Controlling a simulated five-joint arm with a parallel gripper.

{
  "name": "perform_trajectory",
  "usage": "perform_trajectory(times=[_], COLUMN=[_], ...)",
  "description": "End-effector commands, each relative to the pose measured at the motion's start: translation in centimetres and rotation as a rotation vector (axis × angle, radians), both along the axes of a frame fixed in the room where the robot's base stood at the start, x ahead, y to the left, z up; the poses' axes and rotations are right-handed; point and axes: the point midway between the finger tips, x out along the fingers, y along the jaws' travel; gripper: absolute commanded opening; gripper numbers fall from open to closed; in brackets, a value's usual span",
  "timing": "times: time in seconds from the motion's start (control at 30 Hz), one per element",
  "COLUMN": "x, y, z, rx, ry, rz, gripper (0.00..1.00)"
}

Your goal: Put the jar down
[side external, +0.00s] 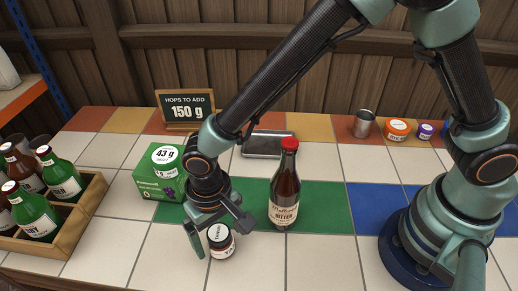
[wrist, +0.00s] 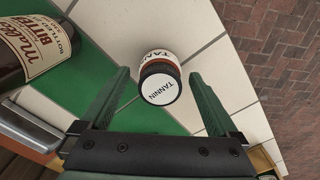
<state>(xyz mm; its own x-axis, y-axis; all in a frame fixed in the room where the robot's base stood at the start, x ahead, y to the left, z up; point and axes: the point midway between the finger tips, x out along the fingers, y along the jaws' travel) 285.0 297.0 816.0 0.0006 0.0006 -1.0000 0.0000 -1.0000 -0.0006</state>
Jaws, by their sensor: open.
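The jar (side external: 221,241) is small and brown, with a white lid and label reading TANNIN. It stands upright on the white tiles by the front edge of the green strip. In the wrist view the jar (wrist: 160,80) is seen from above, just beyond and between the fingers. My gripper (side external: 212,235) is open, its fingers apart on either side of the jar. In the wrist view both fingers of my gripper (wrist: 158,100) show clear gaps to the jar.
A red-capped bitter bottle (side external: 285,186) stands right of the jar. A green box (side external: 160,186) with a 43 g disc is behind left. A wooden crate (side external: 75,232) of bottles is at left. A metal tray (side external: 268,145), a chalkboard (side external: 188,108) and a metal cup (side external: 363,124) stand behind.

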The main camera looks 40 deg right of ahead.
Motion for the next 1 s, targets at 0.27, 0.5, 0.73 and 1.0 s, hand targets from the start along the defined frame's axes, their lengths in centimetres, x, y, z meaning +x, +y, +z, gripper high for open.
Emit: perform_trajectory(times=[0.27,0.5,0.73,1.0], x=[0.1,0.1,0.1,1.2], y=[0.1,0.1,0.1,-2.3], z=[2.9,8.0,11.3,13.9], rx=[0.004,0.005,0.003,0.026], ry=[-0.004,-0.004,-0.003,-0.028], rz=[0.000,0.000,0.000,-0.008], gripper=[0.96,0.96,0.96,0.96])
